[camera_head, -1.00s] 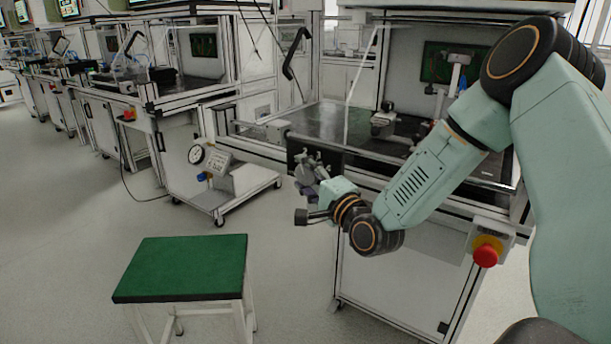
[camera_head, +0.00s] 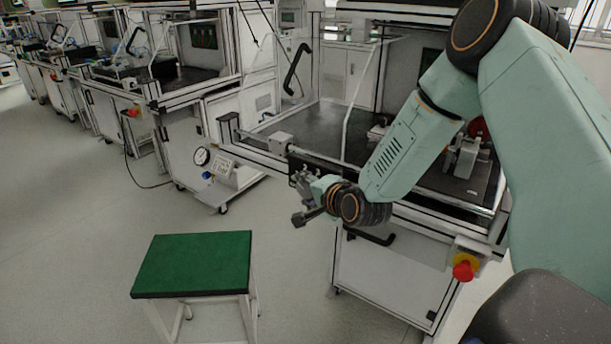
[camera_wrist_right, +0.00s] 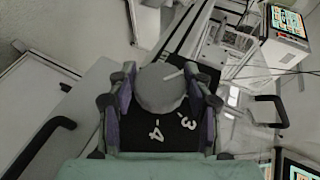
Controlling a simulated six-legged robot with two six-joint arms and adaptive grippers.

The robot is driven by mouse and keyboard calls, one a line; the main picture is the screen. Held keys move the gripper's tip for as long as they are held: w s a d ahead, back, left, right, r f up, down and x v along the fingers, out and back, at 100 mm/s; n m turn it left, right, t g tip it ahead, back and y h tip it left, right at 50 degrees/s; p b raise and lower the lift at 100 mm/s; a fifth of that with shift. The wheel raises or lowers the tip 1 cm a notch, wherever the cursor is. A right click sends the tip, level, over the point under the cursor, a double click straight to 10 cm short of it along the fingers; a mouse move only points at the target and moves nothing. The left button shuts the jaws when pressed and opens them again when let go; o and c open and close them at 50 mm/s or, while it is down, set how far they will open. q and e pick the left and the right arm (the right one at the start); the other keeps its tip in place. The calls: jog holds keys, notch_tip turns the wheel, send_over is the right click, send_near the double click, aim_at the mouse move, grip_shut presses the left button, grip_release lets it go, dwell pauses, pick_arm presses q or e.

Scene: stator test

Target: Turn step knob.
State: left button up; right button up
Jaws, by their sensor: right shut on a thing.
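The step knob (camera_wrist_right: 160,88) is a grey round knob with a light pointer line on its face. It sits on a black panel (camera_wrist_right: 158,130) that carries white numerals, of which 3 and 4 are readable. In the right wrist view my right gripper (camera_wrist_right: 161,98) has a finger on each side of the knob and is shut on it. In the head view my right gripper (camera_head: 305,183) is at the front left edge of the workbench, and the knob is too small and covered to make out there. My left gripper is not in view.
The workbench (camera_head: 290,135) has a glass guard and a front rail. A red emergency button (camera_head: 464,270) sits on its front right. A green-topped stool (camera_head: 195,263) stands on the floor at front left. A gauge cart (camera_head: 222,175) stands behind it. Open floor lies at left.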

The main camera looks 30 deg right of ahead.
jog(key=shift+r+n+g+h+p, duration=0.1)
jog(key=shift+n+g+h+p, duration=0.3)
jog(key=shift+g+p, duration=1.45)
jog(key=shift+t+p, duration=0.45)
jog(key=shift+p, duration=0.05)
jog(key=o, duration=1.2)
jog(key=v, duration=1.2)
jog(key=shift+w, duration=0.1)
